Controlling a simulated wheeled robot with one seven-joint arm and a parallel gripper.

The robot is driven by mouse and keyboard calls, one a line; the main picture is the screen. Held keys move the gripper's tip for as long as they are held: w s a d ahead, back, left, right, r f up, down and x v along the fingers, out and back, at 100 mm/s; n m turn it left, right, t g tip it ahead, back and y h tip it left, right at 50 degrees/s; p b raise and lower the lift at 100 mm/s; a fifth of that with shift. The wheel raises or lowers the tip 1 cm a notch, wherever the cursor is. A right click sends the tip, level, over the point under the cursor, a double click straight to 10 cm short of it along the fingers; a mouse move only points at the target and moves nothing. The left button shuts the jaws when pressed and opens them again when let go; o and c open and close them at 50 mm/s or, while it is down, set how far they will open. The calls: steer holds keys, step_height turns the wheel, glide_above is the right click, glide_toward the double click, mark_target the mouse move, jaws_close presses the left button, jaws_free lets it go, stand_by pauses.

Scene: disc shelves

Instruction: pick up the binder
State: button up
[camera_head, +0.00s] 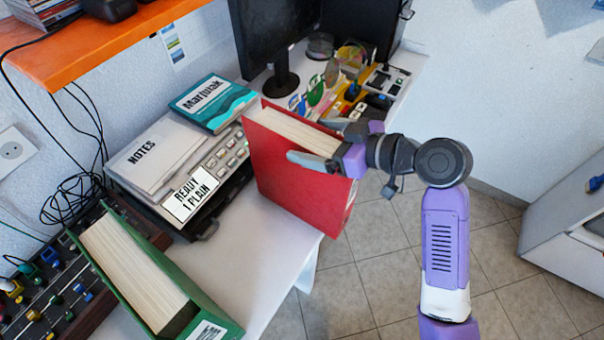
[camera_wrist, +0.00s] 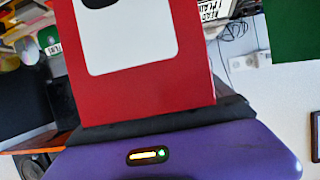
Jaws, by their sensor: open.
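A red binder (camera_head: 295,185) stands upright at the right edge of the white desk, its white page block facing up. My gripper (camera_head: 308,139) reaches in from the right, with one finger along the near red cover and the other on the far side. The jaws are open around the binder's upper part; I cannot tell whether the fingers touch it. In the wrist view the red binder (camera_wrist: 195,80), with a white label, fills the space in front of the gripper. A green binder (camera_head: 140,270) sits at the lower left of the desk.
A grey device (camera_head: 225,165) carrying notes and a teal book (camera_head: 215,102) lies left of the red binder. A monitor (camera_head: 270,40) and small clutter stand behind. An orange shelf (camera_head: 110,35) overhangs the upper left. Tiled floor (camera_head: 345,280) is open right of the desk.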

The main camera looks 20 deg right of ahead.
steer(key=c, duration=1.9)
steer(key=shift+r, duration=0.15)
jaws_close()
steer(key=shift+r, duration=0.1)
